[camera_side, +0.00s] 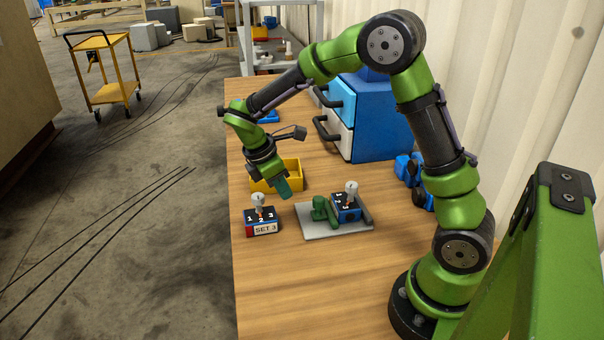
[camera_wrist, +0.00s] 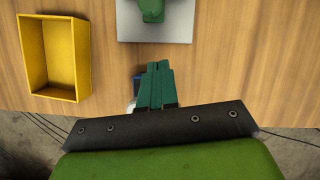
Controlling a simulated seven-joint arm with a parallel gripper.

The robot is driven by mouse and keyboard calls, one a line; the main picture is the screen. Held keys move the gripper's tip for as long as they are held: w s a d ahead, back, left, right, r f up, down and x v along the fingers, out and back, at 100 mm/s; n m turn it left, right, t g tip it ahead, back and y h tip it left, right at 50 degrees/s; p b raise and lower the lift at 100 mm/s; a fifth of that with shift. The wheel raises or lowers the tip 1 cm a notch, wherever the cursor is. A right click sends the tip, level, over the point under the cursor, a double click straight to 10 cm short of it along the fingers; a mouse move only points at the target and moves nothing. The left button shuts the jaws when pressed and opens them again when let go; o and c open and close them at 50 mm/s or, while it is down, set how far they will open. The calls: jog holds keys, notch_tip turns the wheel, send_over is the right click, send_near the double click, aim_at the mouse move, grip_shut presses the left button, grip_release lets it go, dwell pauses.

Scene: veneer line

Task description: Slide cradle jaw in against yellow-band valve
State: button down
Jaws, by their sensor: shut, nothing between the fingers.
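The cradle's grey plate (camera_side: 312,228) lies on the table, with a green jaw with a raised knob (camera_side: 320,208) on its left part. A dark blue valve (camera_side: 347,208) with a pale lever sits on the plate, right of the jaw. I see no yellow band on it; whether the jaw touches it is unclear. My gripper (camera_side: 284,188) is shut and empty, pointing down above the table, left of and behind the plate. In the wrist view my gripper (camera_wrist: 158,85) is below the plate (camera_wrist: 180,30) and the green jaw (camera_wrist: 152,8), apart from both.
A yellow bin (camera_side: 292,167) stands behind my gripper. Blue drawer boxes (camera_side: 378,120) are at the back. The front of the table is clear.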

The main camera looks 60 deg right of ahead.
aim_at(316, 200)
jog(key=x, duration=0.4)
jog(key=shift+s+d, duration=0.35)
jog(key=shift+d, duration=0.2)
jog(key=shift+s+d, duration=0.35)
jog(key=shift+d, duration=0.2)
jog(key=shift+s+d, duration=0.45)
jog(key=shift+d, duration=0.2)
jog(key=shift+s+d, duration=0.6)
jog(key=shift+d, duration=0.15)
